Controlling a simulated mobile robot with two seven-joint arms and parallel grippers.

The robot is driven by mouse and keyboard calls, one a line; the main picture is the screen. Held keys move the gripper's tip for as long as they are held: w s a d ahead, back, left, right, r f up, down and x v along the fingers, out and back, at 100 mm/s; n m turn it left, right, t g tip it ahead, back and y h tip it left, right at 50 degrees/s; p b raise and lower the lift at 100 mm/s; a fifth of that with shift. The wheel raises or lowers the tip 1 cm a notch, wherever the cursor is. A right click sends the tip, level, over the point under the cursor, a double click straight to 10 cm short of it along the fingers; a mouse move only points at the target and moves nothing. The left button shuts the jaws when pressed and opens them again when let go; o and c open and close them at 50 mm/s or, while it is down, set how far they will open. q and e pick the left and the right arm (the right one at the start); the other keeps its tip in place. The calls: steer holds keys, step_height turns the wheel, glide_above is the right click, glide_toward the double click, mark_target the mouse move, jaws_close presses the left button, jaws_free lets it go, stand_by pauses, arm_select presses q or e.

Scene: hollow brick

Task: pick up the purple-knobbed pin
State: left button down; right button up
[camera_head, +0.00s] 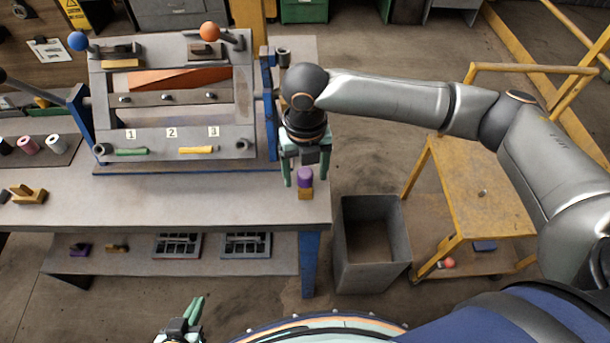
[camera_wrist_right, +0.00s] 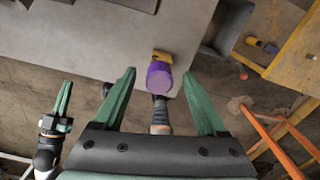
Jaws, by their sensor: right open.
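The purple-knobbed pin (camera_head: 305,175) stands at the table's front right corner, on a small yellow-brown block (camera_head: 306,194). My right gripper (camera_head: 305,181) points down over it, open and empty. In the right wrist view the purple knob (camera_wrist_right: 159,78) shows midway between the spread green fingers (camera_wrist_right: 159,72), with the block (camera_wrist_right: 162,56) partly hidden behind it. Whether the fingers are level with the knob is hard to tell. My left gripper (camera_head: 186,318) is low at the bottom edge, away from the table; its jaw opening is unclear.
A slanted board (camera_head: 172,142) with numbered places and levers stands on the table (camera_head: 230,205). A grey bin (camera_head: 370,250) stands right of the table, beside a yellow cart (camera_head: 470,190). Small blocks (camera_head: 28,193) lie at the left. The table front between is clear.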

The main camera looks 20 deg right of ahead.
steer(key=shift+c, duration=0.3)
jaws_close()
stand_by(0.3)
